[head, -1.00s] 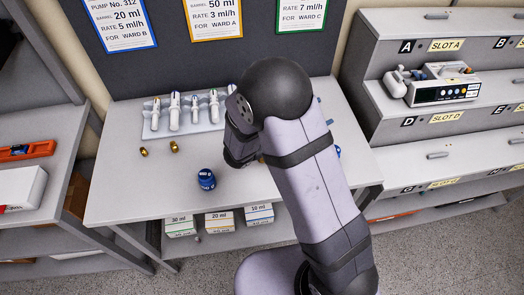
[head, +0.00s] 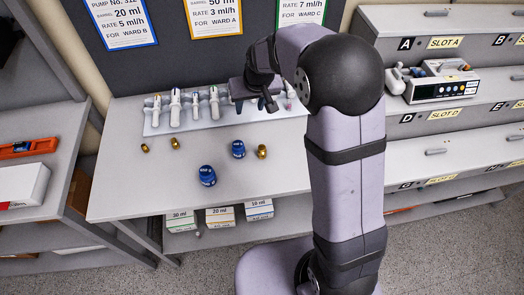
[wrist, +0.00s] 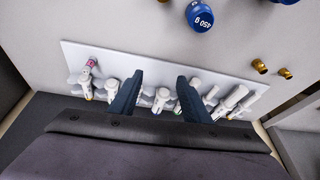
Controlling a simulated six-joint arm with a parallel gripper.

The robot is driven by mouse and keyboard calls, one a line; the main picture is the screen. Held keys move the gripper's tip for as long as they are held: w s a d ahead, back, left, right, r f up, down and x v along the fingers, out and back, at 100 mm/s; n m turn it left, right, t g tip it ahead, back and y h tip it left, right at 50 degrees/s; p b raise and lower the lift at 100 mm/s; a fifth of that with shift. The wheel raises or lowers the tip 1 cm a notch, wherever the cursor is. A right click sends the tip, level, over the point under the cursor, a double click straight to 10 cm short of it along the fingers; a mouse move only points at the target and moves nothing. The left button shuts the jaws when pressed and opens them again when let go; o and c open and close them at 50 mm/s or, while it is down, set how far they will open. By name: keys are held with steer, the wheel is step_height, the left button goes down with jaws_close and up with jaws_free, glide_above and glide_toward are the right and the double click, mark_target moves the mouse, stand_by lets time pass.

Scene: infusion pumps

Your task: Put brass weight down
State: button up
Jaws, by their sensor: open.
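Three brass weights stand on the bench top: a small one (head: 145,148) at the left, another (head: 175,143) just right of it, and a larger one (head: 262,152) beside a blue weight (head: 238,149). My gripper (head: 256,104) is open and empty, above the rack at the back of the bench and apart from the brass weights. In the wrist view its two dark fingers (wrist: 158,98) are spread over the rack. Two brass weights (wrist: 260,66) (wrist: 285,73) show at the right of that view.
Another blue weight (head: 207,176) stands nearer the front; the wrist view shows a blue weight marked 450 g (wrist: 201,18). A white rack (head: 155,127) of syringes lines the back. The bench's front left (head: 130,195) is clear. A pump (head: 440,88) sits on the right shelves.

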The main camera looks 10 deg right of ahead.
mark_target(262, 147)
steer(key=s+g, duration=0.1)
steer(key=s, duration=0.2)
steer(key=s+d+f+n+g, duration=0.1)
steer(key=s, duration=0.2)
steer(key=s+d+g+h, duration=0.1)
steer(key=s+g, duration=0.1)
steer(key=s, duration=0.1)
steer(key=shift+d+f, duration=0.15)
steer(key=shift+f, duration=0.2)
steer(key=shift+s+a+f+p, duration=0.1)
steer(key=shift+f+p, duration=0.7)
steer(key=shift+f, duration=1.05)
steer(key=shift+s+a+f+p, duration=0.1)
steer(key=shift+f+p, duration=0.65)
steer(key=shift+f, duration=1.1)
steer(key=shift+w, duration=0.1)
jaws_close()
